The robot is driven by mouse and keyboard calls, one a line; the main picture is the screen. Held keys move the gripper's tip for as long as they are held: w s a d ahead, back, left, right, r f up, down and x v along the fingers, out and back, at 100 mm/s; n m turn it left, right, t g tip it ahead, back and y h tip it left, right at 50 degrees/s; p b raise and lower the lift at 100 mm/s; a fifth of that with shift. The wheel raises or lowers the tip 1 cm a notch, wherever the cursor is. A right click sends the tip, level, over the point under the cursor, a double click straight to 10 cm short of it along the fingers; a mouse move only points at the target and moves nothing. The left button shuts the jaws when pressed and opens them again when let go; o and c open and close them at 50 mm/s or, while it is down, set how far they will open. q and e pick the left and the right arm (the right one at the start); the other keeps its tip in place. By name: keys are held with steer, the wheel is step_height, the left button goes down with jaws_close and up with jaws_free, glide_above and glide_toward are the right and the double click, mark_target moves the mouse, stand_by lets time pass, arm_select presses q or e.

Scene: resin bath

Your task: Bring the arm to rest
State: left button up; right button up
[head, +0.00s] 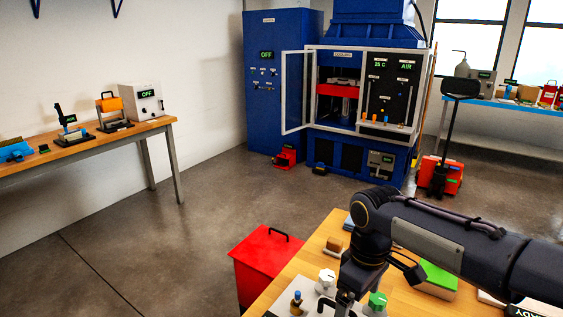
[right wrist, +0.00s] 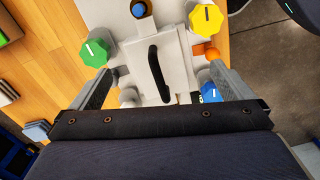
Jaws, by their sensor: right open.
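My right arm reaches in from the right in the head view, with its wrist bent down over the wooden bench. The right gripper (right wrist: 163,76) is open, its two grey fingers spread wide on either side of a black handle (right wrist: 158,73). The handle stands on a pale grey lid or plate (right wrist: 137,65), and nothing shows gripped. I cannot tell how far the fingers are above it. In the head view the fingertips are cut off by the bottom edge. My left gripper is not in view.
Green (right wrist: 94,52), yellow (right wrist: 206,18) and blue (right wrist: 211,92) knobs surround the handle closely. A red lidded box (head: 264,262) stands beside the bench (head: 316,246). A blue machine (head: 355,150) with an open clear door stands behind. The floor (head: 200,220) at left centre is clear.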

steer(key=s+d+f+m+t+y, duration=0.1)
steer(key=s+d+m+t, duration=0.1)
steer(key=s+m, duration=0.3)
steer(key=s+d+f+m+t+y, duration=0.2)
steer(key=s+m+t, duration=0.2)
steer(key=s, duration=1)
steer(key=shift+d+f+m+y, duration=0.2)
steer(key=shift+d+m+y, duration=0.15)
steer(key=shift+m, duration=0.45)
